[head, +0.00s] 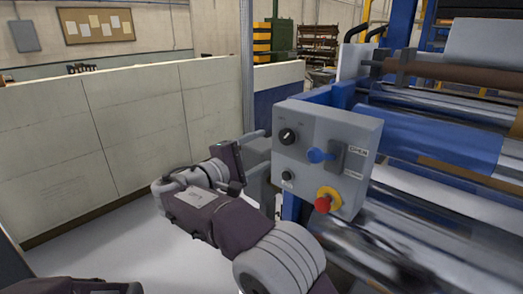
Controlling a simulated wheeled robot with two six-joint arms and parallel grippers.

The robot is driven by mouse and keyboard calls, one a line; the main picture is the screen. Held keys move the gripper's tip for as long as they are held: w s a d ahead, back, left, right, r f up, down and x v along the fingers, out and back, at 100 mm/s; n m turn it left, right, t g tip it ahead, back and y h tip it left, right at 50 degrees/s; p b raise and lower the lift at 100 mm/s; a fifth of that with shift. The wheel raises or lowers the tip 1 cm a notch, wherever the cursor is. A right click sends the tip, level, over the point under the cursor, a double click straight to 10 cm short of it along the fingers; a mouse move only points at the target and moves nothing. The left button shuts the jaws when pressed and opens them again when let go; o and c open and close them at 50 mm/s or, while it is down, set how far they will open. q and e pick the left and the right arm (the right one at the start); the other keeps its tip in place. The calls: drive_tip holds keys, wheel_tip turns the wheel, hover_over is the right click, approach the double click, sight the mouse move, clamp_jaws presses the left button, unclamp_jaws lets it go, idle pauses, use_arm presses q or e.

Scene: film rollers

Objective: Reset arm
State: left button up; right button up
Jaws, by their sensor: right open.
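My right arm reaches in from the bottom, and its right gripper (257,157) is near the middle of the head view. The gripper is open, and I see nothing between its fingers. It is left of a grey control box (311,150), and I cannot tell the exact gap in depth. Only a dark part of my left arm shows at the bottom left edge; my left gripper is out of view.
The machine with film rollers (440,75) and blue film (425,135) fills the right side, behind and beside the box. A pale partition wall (130,135) runs along the left. Light floor (105,245) is clear between the wall and my right arm.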

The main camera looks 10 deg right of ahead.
drive_tip(key=s+d+f+m+g+y+p, duration=0.1)
drive_tip(key=s+d+f+g+y+p, duration=0.3)
drive_tip(key=f, duration=0.6)
drive_tip(key=s+d+f+m+g+y+p, duration=0.15)
drive_tip(key=s+d+f+g+y, duration=0.25)
drive_tip(key=s+d+f, duration=0.4)
drive_tip(key=s+a+f+m+g+y+p, duration=0.1)
drive_tip(key=s+a+f+m+y+p, duration=0.1)
drive_tip(key=s, duration=0.5)
drive_tip(key=s+a+f+m+y+p, duration=0.2)
drive_tip(key=s+f+m+y, duration=0.2)
drive_tip(key=s+f+m, duration=0.1)
drive_tip(key=shift+s+m+g, duration=0.4)
drive_tip(key=shift+s+m, duration=0.35)
drive_tip(key=shift+s, duration=0.35)
